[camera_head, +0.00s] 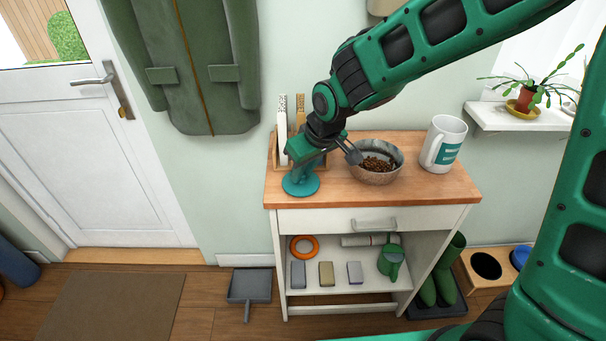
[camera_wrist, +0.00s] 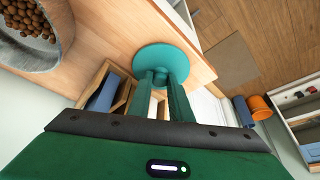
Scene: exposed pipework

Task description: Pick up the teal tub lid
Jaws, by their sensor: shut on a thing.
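The teal tub lid (camera_head: 301,184) is a round disc with a raised knob, at the left front of the wooden cabinet top. In the wrist view the lid (camera_wrist: 166,57) shows beyond my fingertips, over the wood near its edge. My gripper (camera_head: 306,164) points down from above, its fingers shut on the lid's knob; the fingers also show in the wrist view (camera_wrist: 164,80). The knob is mostly hidden between the fingers. I cannot tell whether the lid touches the wood.
A bowl of brown kibble (camera_head: 375,164) stands just right of my gripper. A white mug (camera_head: 443,144) stands at the right of the wooden top (camera_head: 426,183). A wooden organiser (camera_head: 274,152) stands behind the gripper at left. The front middle of the top is clear.

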